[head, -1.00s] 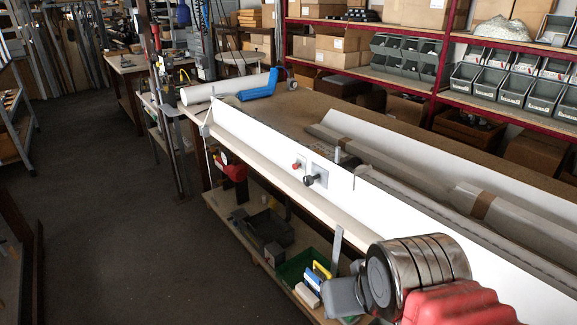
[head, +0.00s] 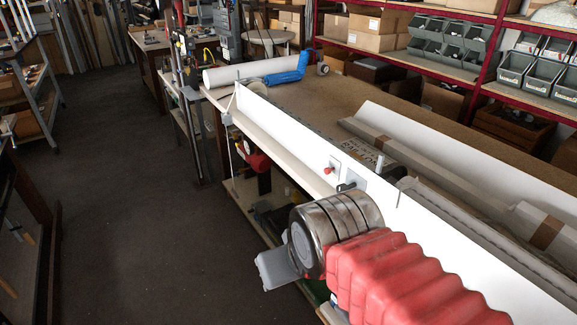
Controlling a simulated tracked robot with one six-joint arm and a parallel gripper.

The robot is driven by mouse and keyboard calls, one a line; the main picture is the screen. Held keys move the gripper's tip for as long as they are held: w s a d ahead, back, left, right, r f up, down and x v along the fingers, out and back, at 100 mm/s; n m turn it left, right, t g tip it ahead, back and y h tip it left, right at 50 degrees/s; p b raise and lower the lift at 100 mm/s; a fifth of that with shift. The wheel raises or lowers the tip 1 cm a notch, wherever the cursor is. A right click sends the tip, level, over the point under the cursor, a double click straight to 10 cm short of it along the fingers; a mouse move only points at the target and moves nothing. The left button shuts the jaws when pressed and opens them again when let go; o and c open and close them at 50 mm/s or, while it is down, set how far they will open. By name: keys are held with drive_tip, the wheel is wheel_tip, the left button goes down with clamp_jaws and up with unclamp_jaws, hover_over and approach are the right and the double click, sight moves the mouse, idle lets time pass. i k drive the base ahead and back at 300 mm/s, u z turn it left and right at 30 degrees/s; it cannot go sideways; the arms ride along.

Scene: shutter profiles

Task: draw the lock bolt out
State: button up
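A long white panel (head: 283,133) stands along the front edge of the bench. On it is a grey plate (head: 356,176) with a dark round knob (head: 345,187), which looks like the handle of the lock bolt. A small red knob (head: 329,170) sits just left of the plate. My arm's ringed metal end section and red bellows fill the lower right, close in front of the knob and overlapping its lower side in the picture. I cannot tell whether they touch. No fingertips of my gripper show, so whether it is open or shut is hidden.
The bench (head: 300,100) carries a white roll (head: 237,76), a blue tool (head: 287,72) and wrapped lengths behind the panel. A red-framed shelf (head: 484,50) with grey bins stands behind. The dark floor (head: 125,200) at left is clear.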

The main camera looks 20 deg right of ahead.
sight(327, 171)
drive_tip(key=u, duration=0.6)
drive_tip(key=i, duration=1)
drive_tip(key=u, duration=0.5)
